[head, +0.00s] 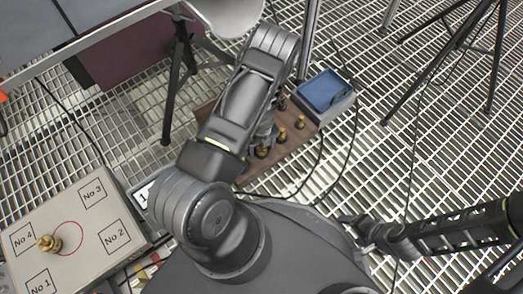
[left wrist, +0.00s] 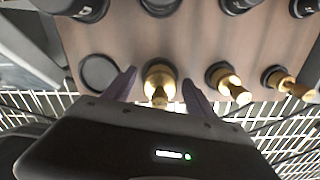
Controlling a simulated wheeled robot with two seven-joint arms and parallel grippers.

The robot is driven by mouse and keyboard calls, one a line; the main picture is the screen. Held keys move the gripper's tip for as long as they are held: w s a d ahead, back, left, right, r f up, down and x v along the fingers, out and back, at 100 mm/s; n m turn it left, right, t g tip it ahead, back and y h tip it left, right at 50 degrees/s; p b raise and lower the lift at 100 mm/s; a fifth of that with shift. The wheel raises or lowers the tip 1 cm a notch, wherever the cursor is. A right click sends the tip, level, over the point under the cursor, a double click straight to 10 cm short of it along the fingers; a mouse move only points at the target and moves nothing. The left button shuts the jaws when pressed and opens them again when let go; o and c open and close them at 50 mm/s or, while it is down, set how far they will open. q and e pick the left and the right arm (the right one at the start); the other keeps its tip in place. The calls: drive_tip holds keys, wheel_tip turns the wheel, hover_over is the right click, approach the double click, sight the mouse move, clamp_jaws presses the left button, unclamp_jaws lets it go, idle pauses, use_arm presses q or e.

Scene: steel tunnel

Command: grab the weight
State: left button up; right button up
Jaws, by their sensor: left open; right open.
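Several brass weights stand in a row in a brown wooden board (head: 284,151) on the grating floor. My left gripper (head: 262,143) is over the board, partly hidden by its own arm. In the left wrist view its open fingers (left wrist: 159,95) stand on either side of one brass weight (left wrist: 160,80), with visible gaps. Two smaller brass weights (left wrist: 229,84) and (left wrist: 287,82) stand to the right of it, and an empty round recess (left wrist: 98,73) is to the left. Another brass weight (head: 49,243) stands on the box at the left. My right gripper (head: 366,229) is open and empty at the lower right.
The pale box (head: 75,266) has numbered squares and a red circle. A blue-topped tray (head: 322,91) sits at the board's far end. Black cables and tripod legs (head: 446,60) cross the grating. Dark round pieces (left wrist: 160,5) line the board in the wrist view.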

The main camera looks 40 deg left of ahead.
use_arm(q)
drive_tip(key=shift+c, duration=0.5)
clamp_jaws()
idle(0.7)
